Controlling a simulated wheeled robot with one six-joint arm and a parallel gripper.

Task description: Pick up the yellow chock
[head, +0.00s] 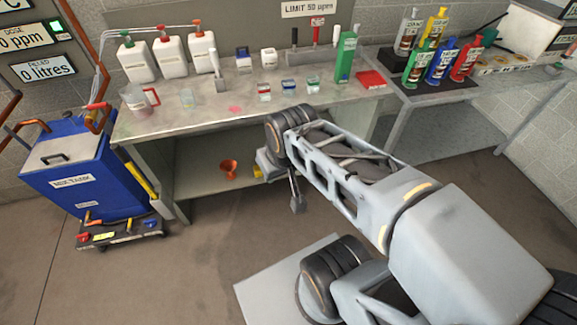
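A small yellow block (103,236), which looks like the yellow chock, sits low at the front of the blue mix tank's dark base, at the left of the head view. A red block (83,238) is just left of it. My gripper (297,204) hangs down in front of the bench, well to the right of the yellow block and apart from it. It is small and partly behind my arm, so its opening and anything between its fingers cannot be made out.
The blue mix tank (85,175) stands left of the bench (205,117), with pipes above it. The bench holds several bottles and jars. An orange funnel (229,168) is on the lower shelf. Open floor (205,260) lies between the tank and my arm.

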